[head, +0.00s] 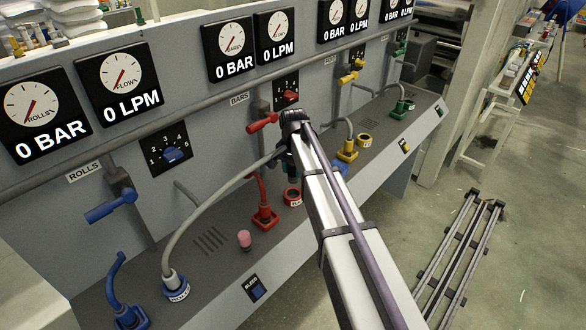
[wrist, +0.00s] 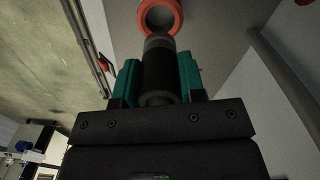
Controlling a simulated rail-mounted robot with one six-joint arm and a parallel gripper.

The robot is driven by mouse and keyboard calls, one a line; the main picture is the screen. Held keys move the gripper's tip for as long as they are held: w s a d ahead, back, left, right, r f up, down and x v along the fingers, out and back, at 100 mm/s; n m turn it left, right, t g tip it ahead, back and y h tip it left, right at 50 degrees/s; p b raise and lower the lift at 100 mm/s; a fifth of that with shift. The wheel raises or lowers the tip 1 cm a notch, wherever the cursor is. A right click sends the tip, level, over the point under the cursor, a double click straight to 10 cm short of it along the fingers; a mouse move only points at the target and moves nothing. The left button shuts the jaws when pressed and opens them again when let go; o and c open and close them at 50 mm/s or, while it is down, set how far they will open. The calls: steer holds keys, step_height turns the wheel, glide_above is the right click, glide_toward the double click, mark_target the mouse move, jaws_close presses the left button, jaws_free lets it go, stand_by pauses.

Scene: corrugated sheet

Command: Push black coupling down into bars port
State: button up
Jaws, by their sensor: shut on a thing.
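The black coupling (wrist: 158,72) is a dark cylinder with a grey rim at its far end, seen in the wrist view. My gripper (wrist: 157,88) is shut on it, with a teal finger on each side. The bars port is a red ring (wrist: 160,14) with a grey opening, straight beyond the coupling's tip. The tip overlaps the ring's near edge in the picture; I cannot tell whether they touch. In the head view my gripper (head: 291,168) points down just above the red port (head: 292,195) on the sloped bench. The coupling is mostly hidden there.
A red lever valve (head: 263,122) and red elbow pipe (head: 264,212) stand close on the left. A pink plug (head: 244,239) sits on the bench. A yellow fitting (head: 347,151) is to the right.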

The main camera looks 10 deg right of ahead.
mark_target(293, 181)
steer(key=shift+f+b, duration=1.85)
steer(key=shift+f, duration=0.45)
steer(key=shift+f+b, duration=0.4)
steer(key=shift+b, duration=0.05)
steer(key=shift+f+b, duration=1.45)
steer(key=o, duration=1.1)
steer(key=shift+r, duration=0.1)
step_height(293, 181, up, 11)
steer(key=p, duration=1.1)
